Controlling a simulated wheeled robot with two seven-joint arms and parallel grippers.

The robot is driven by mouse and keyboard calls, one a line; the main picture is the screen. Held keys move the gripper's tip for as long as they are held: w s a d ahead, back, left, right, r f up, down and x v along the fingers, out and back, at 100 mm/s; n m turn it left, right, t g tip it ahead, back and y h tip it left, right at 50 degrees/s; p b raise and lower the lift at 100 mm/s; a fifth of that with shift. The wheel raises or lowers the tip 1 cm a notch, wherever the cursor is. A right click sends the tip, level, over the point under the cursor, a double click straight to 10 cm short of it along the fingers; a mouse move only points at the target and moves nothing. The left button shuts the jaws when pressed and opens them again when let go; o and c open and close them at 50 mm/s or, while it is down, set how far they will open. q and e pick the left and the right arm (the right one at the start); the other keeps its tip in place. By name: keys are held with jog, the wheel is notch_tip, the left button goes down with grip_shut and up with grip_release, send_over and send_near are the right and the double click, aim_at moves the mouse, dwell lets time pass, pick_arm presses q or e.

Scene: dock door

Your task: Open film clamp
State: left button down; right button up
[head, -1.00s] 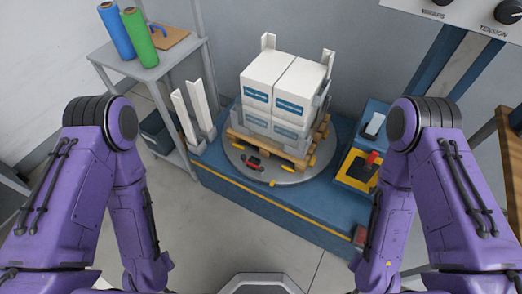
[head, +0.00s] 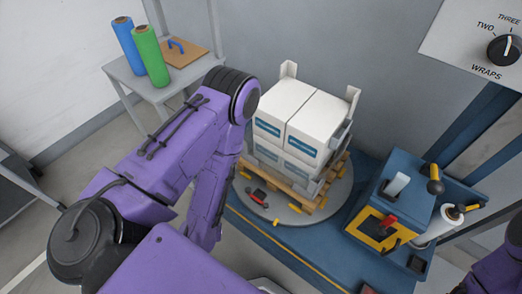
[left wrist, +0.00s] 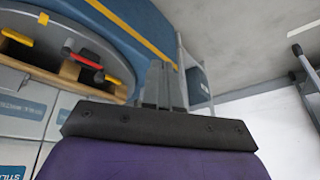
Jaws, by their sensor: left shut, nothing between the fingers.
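A small red and black part (head: 257,195), which looks like the film clamp, sits on the grey turntable (head: 330,205) at the front left of the pallet. In the left wrist view the same red and black part (left wrist: 86,60) lies left of my left gripper (left wrist: 160,75), clear of its fingers. Those fingers are together and hold nothing. In the head view my left arm comes down left of the turntable, and its fingers are hidden. My right gripper is out of view; only a bit of that arm shows at lower right.
White cartons (head: 302,120) stand on a wooden pallet (head: 290,188) with corner posts. A blue and yellow unit (head: 385,215) with a red handle and a white film roll (head: 440,222) are at right. A shelf (head: 185,75) with film rolls stands at back left.

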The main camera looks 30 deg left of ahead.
pick_arm(q)
jog(key=w+d+f+m+h+b, duration=0.1)
jog(key=w+f+b, duration=0.25)
jog(key=w, duration=0.25)
jog(key=w+d+f+m+h+b, duration=0.1)
jog(key=w+f+m+b, duration=0.1)
jog(key=w+b, duration=0.3)
jog(key=w+r+m+h+b, duration=0.1)
jog(key=w+r+m+b, duration=0.1)
jog(key=w, duration=0.4)
jog(key=w+r+m+b, duration=0.2)
jog(key=w, duration=0.5)
jog(key=shift+w+d+m+t+h+b, duration=0.2)
jog(key=shift+d+m+t+h+b, duration=0.1)
jog(key=shift+m+t+h, duration=0.1)
jog(key=b+x, duration=0.2)
jog(key=x, duration=0.7)
jog(key=shift+f+b, duration=0.3)
jog(key=s, duration=0.1)
jog(key=s+f, duration=0.1)
jog(key=shift+s+a, duration=0.1)
jog(key=shift+s, duration=0.75)
